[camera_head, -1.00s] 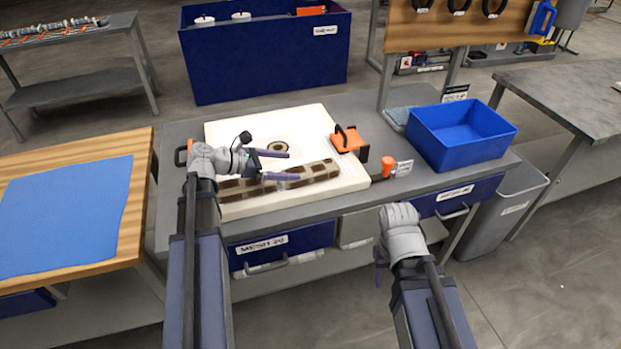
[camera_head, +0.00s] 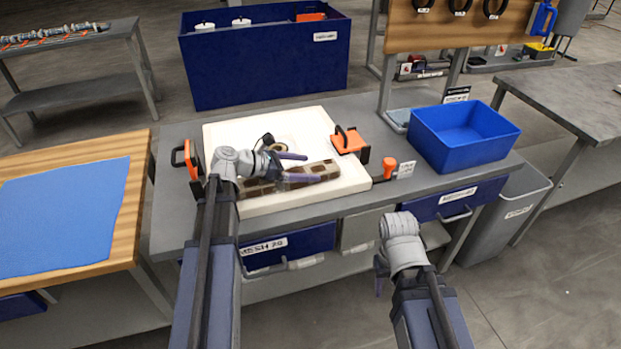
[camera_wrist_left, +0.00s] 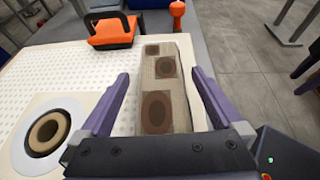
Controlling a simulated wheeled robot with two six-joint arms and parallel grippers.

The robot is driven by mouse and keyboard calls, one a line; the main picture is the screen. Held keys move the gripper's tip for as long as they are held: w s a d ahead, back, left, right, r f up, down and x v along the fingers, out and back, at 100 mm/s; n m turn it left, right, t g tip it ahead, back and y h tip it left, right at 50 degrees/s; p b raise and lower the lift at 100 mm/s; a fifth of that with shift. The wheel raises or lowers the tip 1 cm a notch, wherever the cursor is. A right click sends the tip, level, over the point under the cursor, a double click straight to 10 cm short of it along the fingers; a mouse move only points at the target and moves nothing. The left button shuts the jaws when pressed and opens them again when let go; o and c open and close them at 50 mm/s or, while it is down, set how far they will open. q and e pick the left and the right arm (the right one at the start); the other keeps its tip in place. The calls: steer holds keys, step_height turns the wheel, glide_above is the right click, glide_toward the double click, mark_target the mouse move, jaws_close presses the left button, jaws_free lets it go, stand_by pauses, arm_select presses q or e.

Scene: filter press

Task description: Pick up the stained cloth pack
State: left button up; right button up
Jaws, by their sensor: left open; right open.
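The stained cloth pack (camera_head: 326,171) is a long beige roll with brown patches. It lies along the front part of the white perforated board on the bench. In the left wrist view the pack (camera_wrist_left: 166,68) runs away from me between my open fingers. My left gripper (camera_head: 297,168) is open above the pack, and it also shows in the left wrist view (camera_wrist_left: 164,85). I cannot tell how high the fingers are over it. My right gripper (camera_head: 379,278) is open and empty in front of the bench.
The white board (camera_head: 222,130) has a round ringed opening (camera_wrist_left: 45,132). Orange clamps stand at its left (camera_head: 192,160) and right (camera_head: 350,140), with an orange knob (camera_head: 389,168) beside it. A blue bin (camera_head: 480,152) stands at the bench's right end.

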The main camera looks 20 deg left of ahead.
mark_target(307, 170)
arm_select(q)
steer(key=shift+w+d+f, duration=0.2)
steer(key=shift+w+d, duration=0.1)
steer(key=shift+d, duration=0.1)
steer(key=c, duration=1.3)
steer(key=shift+r, duration=0.15)
step_height(307, 170, up, 10)
steer(key=p, duration=1)
